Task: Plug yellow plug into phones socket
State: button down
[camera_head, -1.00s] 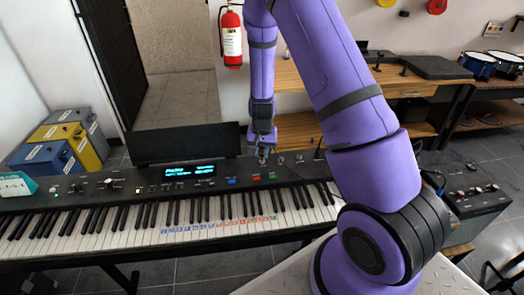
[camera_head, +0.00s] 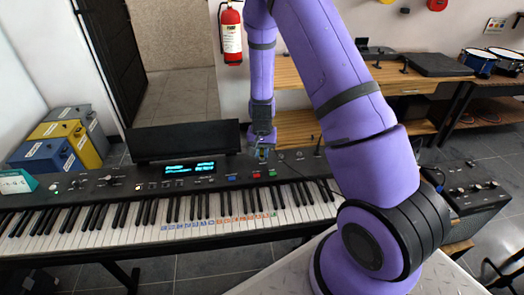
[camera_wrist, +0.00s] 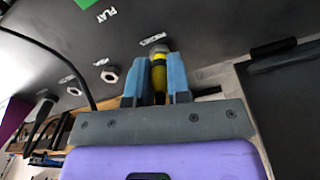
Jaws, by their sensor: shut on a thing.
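In the wrist view my gripper (camera_wrist: 158,58) is shut on the yellow plug (camera_wrist: 158,75), with one blue finger on each side of it. The plug's far end is at the dark panel, just below a white label that looks like PHONES (camera_wrist: 153,39). The socket under that label is hidden behind the plug, so I cannot tell whether the tip is inside it. In the head view my gripper (camera_head: 262,154) is small, low over the right part of the keyboard's control panel (camera_head: 215,180); the plug cannot be made out there.
In the wrist view two hex-nut sockets (camera_wrist: 110,74) (camera_wrist: 73,90) sit to the left, with a black cable (camera_wrist: 75,65) near them. A PLAY label (camera_wrist: 107,15) is above. In the head view, piano keys (camera_head: 130,220) lie in front and a black box with knobs (camera_head: 470,195) stands right.

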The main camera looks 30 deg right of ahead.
jog(key=c, duration=1)
grip_release()
notch_tip(320, 180, up, 11)
jog(key=shift+f, duration=0.15)
jog(key=shift+s, duration=0.1)
